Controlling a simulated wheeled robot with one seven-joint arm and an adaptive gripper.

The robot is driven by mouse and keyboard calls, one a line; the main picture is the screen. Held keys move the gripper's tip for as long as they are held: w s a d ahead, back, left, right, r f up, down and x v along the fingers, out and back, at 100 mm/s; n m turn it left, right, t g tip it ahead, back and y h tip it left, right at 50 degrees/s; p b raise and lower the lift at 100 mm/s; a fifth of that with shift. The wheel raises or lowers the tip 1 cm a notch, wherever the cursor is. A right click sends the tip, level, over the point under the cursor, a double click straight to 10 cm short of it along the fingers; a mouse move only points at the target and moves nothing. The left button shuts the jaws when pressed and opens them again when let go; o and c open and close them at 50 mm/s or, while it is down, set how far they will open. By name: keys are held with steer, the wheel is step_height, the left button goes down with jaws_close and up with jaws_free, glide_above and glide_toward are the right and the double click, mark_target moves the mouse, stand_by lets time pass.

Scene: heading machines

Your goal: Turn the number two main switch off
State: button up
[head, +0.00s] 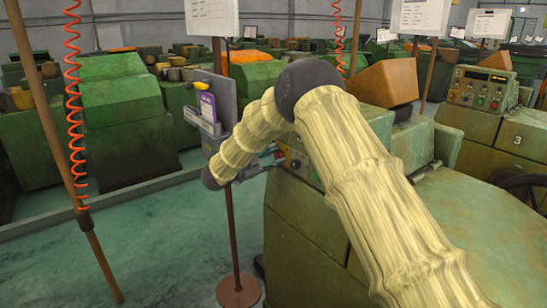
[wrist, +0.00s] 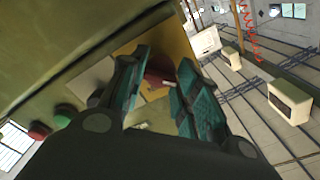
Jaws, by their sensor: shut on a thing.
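A dark red switch handle (wrist: 157,77) sits on a yellow plate (wrist: 174,52) on the green machine's face in the wrist view. My gripper (wrist: 161,70) has its two teal-padded fingers on either side of the handle and is shut on it. The fingers hide part of the handle, so its exact angle is hard to tell. In the head view, my gripper reaches the side of the near green machine (head: 300,222) by its small control panel (head: 296,163). The switch there is too small and covered to make out.
A red button (wrist: 38,130) and a green button (wrist: 66,113) are left of the fingers in the wrist view. A stand with a grey holder (head: 217,97) rises close beside my forearm, on a round brown base (head: 238,291). Open floor (head: 150,255) lies to the left.

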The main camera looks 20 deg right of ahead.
stand_by(0.3)
steer(key=o, duration=1)
steer(key=v, duration=1.2)
steer(key=shift+f, duration=0.1)
